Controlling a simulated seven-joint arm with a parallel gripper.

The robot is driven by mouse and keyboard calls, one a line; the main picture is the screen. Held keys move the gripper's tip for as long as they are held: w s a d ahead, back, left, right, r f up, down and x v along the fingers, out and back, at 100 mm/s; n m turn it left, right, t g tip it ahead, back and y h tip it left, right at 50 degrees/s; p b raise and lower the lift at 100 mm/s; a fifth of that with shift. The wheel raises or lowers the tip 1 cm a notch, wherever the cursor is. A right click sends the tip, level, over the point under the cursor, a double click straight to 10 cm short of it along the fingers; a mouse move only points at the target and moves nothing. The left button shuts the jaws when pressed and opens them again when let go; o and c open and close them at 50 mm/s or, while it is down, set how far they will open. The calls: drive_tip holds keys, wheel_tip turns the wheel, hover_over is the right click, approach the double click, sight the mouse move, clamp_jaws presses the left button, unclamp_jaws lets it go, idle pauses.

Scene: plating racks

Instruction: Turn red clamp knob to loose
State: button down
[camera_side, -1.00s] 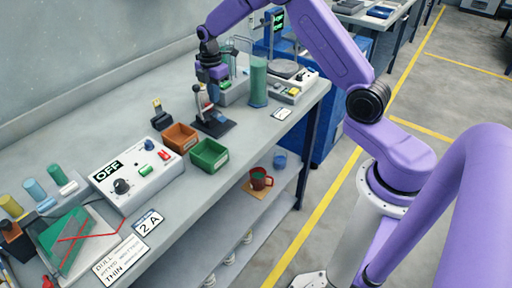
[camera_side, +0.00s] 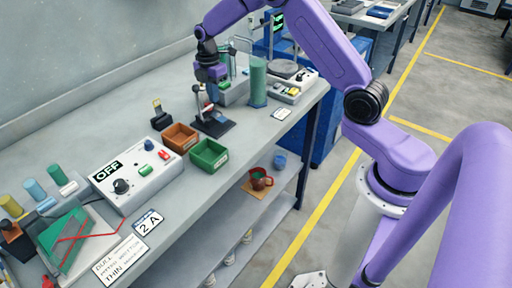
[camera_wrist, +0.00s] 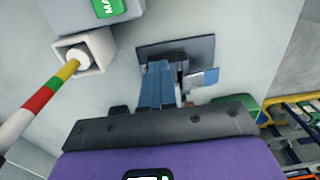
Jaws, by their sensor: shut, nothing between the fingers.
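The clamp stand has a dark base plate (camera_side: 213,123) on the bench, behind the green bin, with a short upright post. A small red part, likely the clamp knob (camera_side: 208,104), shows on the post; it is too small to tell its turn position. My gripper (camera_side: 211,90) is shut and empty, pointing down right above the stand. In the wrist view its blue-grey fingers (camera_wrist: 158,68) lie together in front of the dark base plate (camera_wrist: 190,50). The red knob is mostly hidden there, and I cannot tell whether the fingers touch it.
An orange bin (camera_side: 180,138) and a green bin (camera_side: 209,156) stand in front of the stand. A green cylinder (camera_side: 258,80) and a scale (camera_side: 286,70) are behind it to the right. A control box marked OFF (camera_side: 137,180) is at left. A striped rod (camera_wrist: 40,98) crosses the wrist view's left.

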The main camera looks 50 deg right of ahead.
drive_tip(key=shift+w+a+f, duration=0.25)
drive_tip(key=shift+w+f, duration=0.35)
drive_tip(key=shift+w, duration=0.15)
drive_tip(key=shift+w+a, duration=0.1)
drive_tip(key=shift+w+a+r, duration=0.1)
drive_tip(key=shift+w+r, duration=0.05)
drive_tip(key=shift+r, duration=0.1)
drive_tip(key=shift+w+d, duration=0.15)
drive_tip(key=shift+d, duration=0.25)
drive_tip(key=shift+d+r, duration=0.15)
drive_tip(key=shift+r, duration=1.3)
drive_tip(key=shift+d+r, duration=0.15)
drive_tip(key=shift+r, duration=1.3)
